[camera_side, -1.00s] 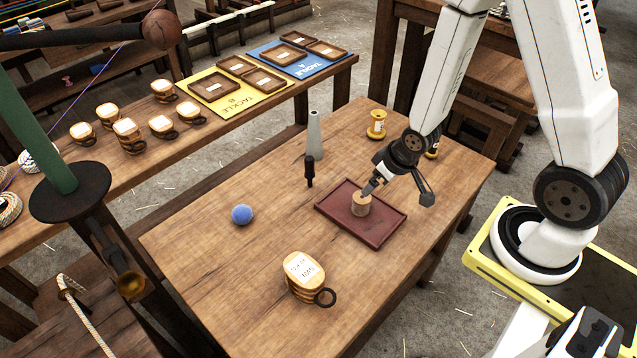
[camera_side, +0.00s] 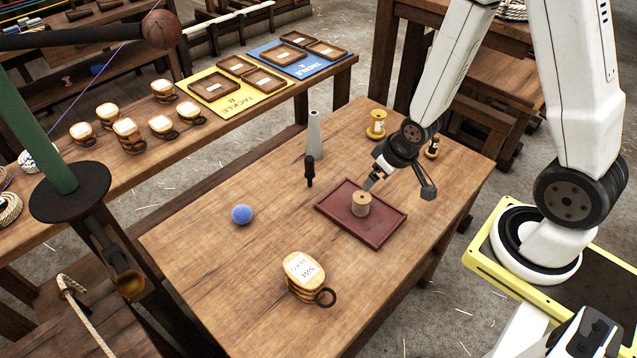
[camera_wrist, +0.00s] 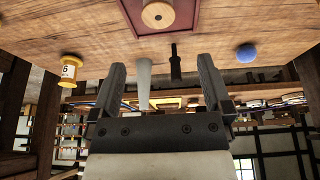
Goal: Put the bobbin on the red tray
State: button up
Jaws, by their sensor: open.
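The wooden bobbin (camera_side: 361,204) stands upright on the red tray (camera_side: 379,231), near the middle of it. In the wrist view the bobbin (camera_wrist: 158,15) shows from its end, with the tray (camera_wrist: 190,25) around it. My gripper (camera_side: 374,186) is open and empty, just above and behind the bobbin in the side view. In the wrist view its two fingers (camera_wrist: 160,82) stand apart with nothing held between them, and the bobbin lies beyond the fingertips.
A small dark-and-yellow item (camera_side: 432,146) stands behind my wrist. The table's left front is clear.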

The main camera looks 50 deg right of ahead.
jog(key=s+a+r+g, duration=0.1)
jog(key=s+a+r, duration=0.2)
jog(key=r, duration=0.7)
jog(key=shift+a+g, duration=0.3)
jog(key=shift+a, duration=0.15)
